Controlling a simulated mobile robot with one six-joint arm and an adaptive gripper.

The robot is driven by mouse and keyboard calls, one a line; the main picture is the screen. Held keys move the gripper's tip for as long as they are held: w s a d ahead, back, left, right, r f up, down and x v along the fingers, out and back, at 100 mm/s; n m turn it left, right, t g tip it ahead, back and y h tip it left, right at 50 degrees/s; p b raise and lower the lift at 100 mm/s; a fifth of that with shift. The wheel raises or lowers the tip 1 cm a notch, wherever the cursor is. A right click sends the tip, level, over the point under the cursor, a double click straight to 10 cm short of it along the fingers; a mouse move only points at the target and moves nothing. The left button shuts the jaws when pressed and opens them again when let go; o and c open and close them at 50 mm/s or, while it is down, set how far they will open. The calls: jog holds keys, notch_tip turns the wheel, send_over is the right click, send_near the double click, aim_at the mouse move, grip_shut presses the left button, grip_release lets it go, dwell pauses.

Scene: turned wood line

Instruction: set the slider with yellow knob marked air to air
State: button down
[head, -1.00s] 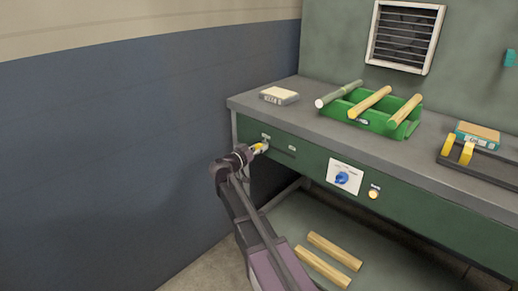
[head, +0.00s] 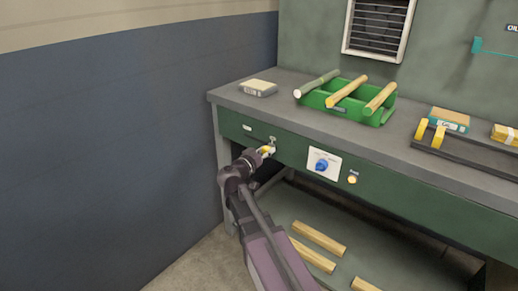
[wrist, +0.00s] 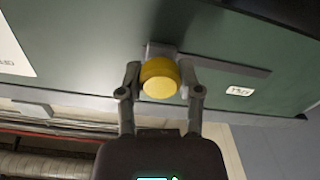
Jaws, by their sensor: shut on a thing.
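The slider's yellow knob (wrist: 158,80) is between the two fingers of my gripper (wrist: 161,85) in the wrist view, with a finger against each side. It sits on a grey block at one end of a dark slot (wrist: 230,63), which runs to the right there. A small white label (wrist: 240,91) lies beyond the fingers; its lettering is upside down and too small to read surely. In the head view the knob (head: 268,149) shows at my gripper (head: 265,152) on the green bench front, right of and below a small label (head: 247,127).
A white panel with a blue dial (head: 321,165) and a round lit button (head: 352,180) are right of the slider. A green rack (head: 375,116) with wooden rods and a small box (head: 258,88) stand on the bench top. Wood pieces (head: 318,238) lie on the lower shelf.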

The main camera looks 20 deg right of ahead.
jog(key=shift+s+d, duration=0.2)
jog(key=shift+c, duration=1.3)
grip_release()
jog(key=shift+a, duration=0.1)
jog(key=shift+a, duration=0.1)
jog(key=v, duration=1.1)
jog(key=shift+s+a, duration=0.2)
jog(key=shift+s, duration=0.05)
